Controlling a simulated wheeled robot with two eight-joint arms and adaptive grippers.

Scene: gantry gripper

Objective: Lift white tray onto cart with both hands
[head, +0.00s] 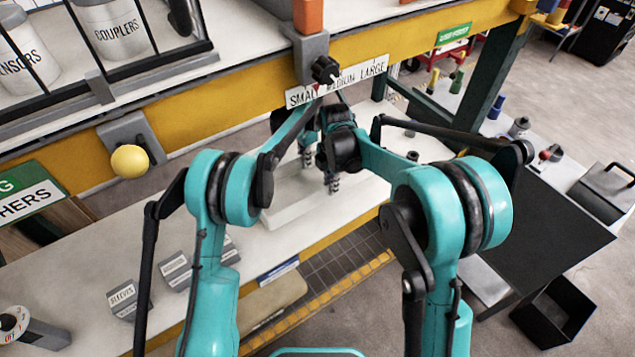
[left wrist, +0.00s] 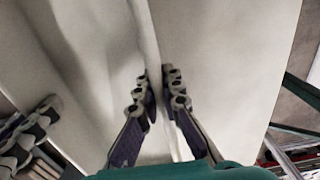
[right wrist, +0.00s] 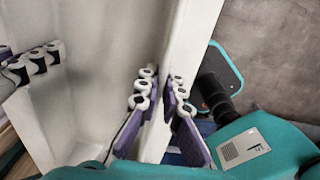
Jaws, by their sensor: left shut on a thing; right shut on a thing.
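The white tray (head: 285,213) is over the white lower bench top, below the yellow beam; my arms hide part of it. I cannot tell whether it touches the bench. My left gripper (head: 307,160) is shut on a tray wall; the left wrist view shows its fingers (left wrist: 158,95) on both sides of that thin wall (left wrist: 150,45). My right gripper (head: 333,184) is shut on a tray wall; the right wrist view shows its fingers (right wrist: 158,92) straddling the rim (right wrist: 185,40). No cart can be made out for certain.
A dark-sided stand (head: 545,195) with bottles and a black box (head: 603,190) is at the right; it may be the cart. Small grey labelled blocks (head: 175,270) lie on the bench left of the tray. A yellow beam (head: 200,115) with a yellow knob (head: 130,161) runs above.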

